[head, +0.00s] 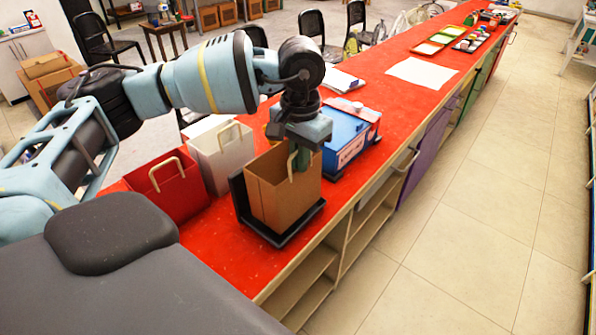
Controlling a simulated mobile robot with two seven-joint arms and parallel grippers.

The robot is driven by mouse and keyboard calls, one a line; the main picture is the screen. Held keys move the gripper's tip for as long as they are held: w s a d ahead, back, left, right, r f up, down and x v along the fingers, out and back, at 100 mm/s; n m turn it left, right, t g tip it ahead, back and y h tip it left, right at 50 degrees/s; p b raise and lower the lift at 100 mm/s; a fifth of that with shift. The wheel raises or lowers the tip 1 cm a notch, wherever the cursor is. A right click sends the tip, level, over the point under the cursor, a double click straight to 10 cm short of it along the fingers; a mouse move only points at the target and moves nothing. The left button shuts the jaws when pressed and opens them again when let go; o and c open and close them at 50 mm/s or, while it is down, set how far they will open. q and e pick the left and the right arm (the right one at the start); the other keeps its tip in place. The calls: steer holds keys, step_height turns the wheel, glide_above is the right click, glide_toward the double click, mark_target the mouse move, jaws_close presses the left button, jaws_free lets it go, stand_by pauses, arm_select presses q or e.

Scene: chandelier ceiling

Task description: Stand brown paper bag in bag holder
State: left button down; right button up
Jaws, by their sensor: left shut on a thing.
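The brown paper bag (288,203) stands upright in the middle of the view, its open top facing up. It is within the black bag holder (242,207), whose upright back shows at the bag's left and whose base shows under and in front of it. My left gripper (300,160) points down at the bag's top and is shut on the bag near its upper rim and handle. The fingertips are partly hidden by the bag. I cannot see whether the bag's bottom touches the holder's base. My right gripper is out of view.
A red bag (170,190) and a white bag (226,158) stand left of the holder. A blue box (345,140) stands close behind it at the right. The red counter (400,112) extends away, with white paper (422,73) and trays (438,40) farther off. Its front edge is close by.

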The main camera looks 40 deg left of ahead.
arm_select(q)
steer(key=shift+f, duration=1.9)
steer(key=c, duration=1.6)
jaws_free()
steer(key=shift+r, duration=0.15)
steer(key=shift+r, duration=0.35)
step_height(320, 180, up, 10)
steer(key=shift+f, duration=0.1)
steer(key=shift+r, duration=0.65)
steer(key=shift+d, duration=0.1)
